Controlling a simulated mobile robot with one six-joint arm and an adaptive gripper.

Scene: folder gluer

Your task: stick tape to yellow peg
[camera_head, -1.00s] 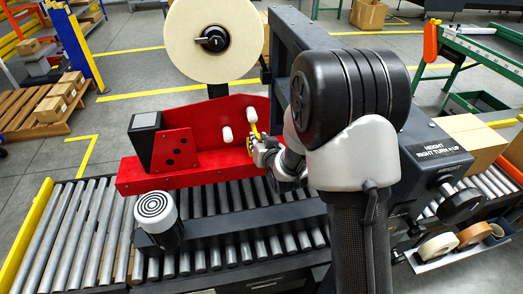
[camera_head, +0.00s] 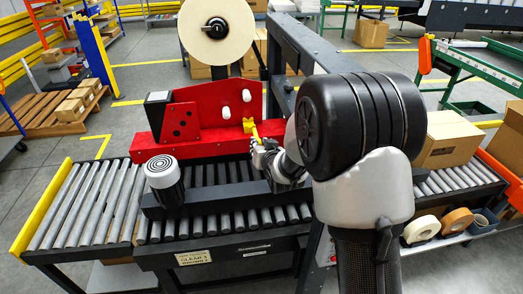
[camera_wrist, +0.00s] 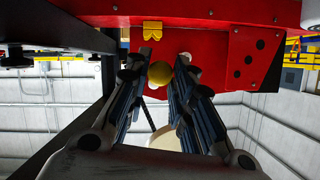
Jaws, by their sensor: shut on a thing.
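A yellow peg (camera_head: 255,133) stands out from the red panel (camera_head: 190,125). My gripper (camera_head: 262,147) is at its near end. In the wrist view the peg's round yellow end (camera_wrist: 160,73) lies between the fingertips of my gripper (camera_wrist: 161,80), which is shut on it. A yellow bracket (camera_wrist: 152,28) on the red panel shows above it there. The large cream tape roll (camera_head: 217,32) hangs on its hub above the panel. Part of a pale round shape shows behind the fingers in the wrist view. I cannot make out a loose tape end.
Two white pegs (camera_head: 226,112) stick out of the red panel near the yellow peg. A roller conveyor (camera_head: 85,205) runs below, with a round white-topped knob (camera_head: 164,180) at its front bar. A dark frame post (camera_head: 300,45) rises close to my arm. Spare tape rolls (camera_head: 421,229) lie at right.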

